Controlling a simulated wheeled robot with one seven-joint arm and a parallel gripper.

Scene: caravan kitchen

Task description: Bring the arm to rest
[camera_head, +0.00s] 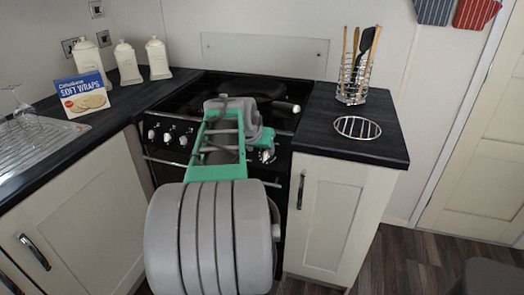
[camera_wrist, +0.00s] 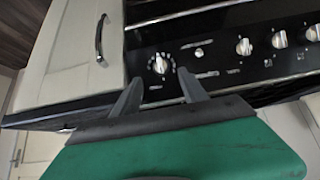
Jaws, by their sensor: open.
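My arm, grey and green, reaches forward from the bottom of the head view toward the black cooker (camera_head: 180,97). My gripper itself is hidden behind the arm in the head view. In the wrist view my gripper (camera_wrist: 160,86) shows two grey fingers spread apart with nothing between them. The fingers point at the cooker's front panel (camera_wrist: 222,62), near a silver control knob (camera_wrist: 159,64). I cannot tell whether a fingertip touches the panel. The wrist view is turned, with a cream cupboard door (camera_wrist: 70,50) at its left.
Dark worktops flank the cooker. On the right one stand a wire utensil holder (camera_head: 355,80) and a round wire trivet (camera_head: 357,127). Cream canisters (camera_head: 158,58), a soft wraps box (camera_head: 83,95) and a glass (camera_head: 22,106) are at left. Bare floor (camera_head: 405,262) shows at right.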

